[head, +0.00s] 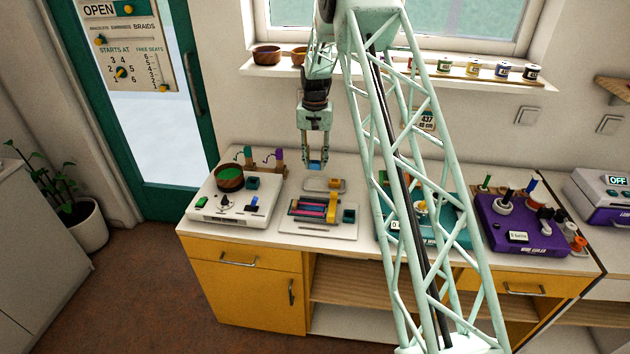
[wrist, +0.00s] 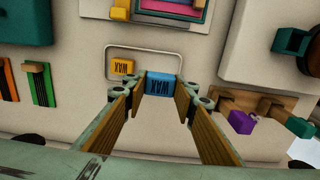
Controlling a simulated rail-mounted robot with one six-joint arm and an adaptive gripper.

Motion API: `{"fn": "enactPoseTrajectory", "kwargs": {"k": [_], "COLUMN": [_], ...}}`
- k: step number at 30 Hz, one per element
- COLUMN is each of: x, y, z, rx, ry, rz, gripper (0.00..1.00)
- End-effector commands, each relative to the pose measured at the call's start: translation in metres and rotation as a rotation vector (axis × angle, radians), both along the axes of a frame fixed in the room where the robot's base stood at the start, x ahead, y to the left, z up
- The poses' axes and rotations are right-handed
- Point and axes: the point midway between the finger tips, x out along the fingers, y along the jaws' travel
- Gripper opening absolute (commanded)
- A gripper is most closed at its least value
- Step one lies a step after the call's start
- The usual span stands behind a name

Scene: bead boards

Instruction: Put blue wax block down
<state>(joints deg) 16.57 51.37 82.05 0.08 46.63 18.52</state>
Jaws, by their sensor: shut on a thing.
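My gripper (head: 315,158) hangs above the back part of the counter, pointing down. It is shut on the blue wax block (wrist: 159,84), which sits between the fingertips with its "WAX" label showing in the wrist view. The block also shows as a small blue patch in the head view (head: 315,165). A shallow pale tray (head: 311,184) lies below, with a yellow wax block (wrist: 122,67) in it. In the wrist view the blue block overlaps the near rim of the tray (wrist: 180,52), beside the yellow block. The block appears held above the counter.
A board with colored strips (head: 320,207) lies in front of the tray. A white board with a brown bowl (head: 229,178) stands left, and wooden hook stands (head: 278,160) are behind it. A purple board (head: 520,225) stands right. My arm hides part of the counter's middle.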

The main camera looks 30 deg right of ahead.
Motion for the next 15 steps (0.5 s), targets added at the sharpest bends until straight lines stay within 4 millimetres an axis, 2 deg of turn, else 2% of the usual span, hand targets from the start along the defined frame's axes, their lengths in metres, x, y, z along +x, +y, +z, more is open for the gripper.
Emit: {"fn": "enactPoseTrajectory", "kwargs": {"k": [6,15], "x": [-0.001,0.0], "y": [0.0,0.0], "z": [-0.03,-0.042], "rx": [0.001,0.001], "ry": [0.001,0.001], "rz": [0.0,0.0], "gripper": [0.12,0.12]}}
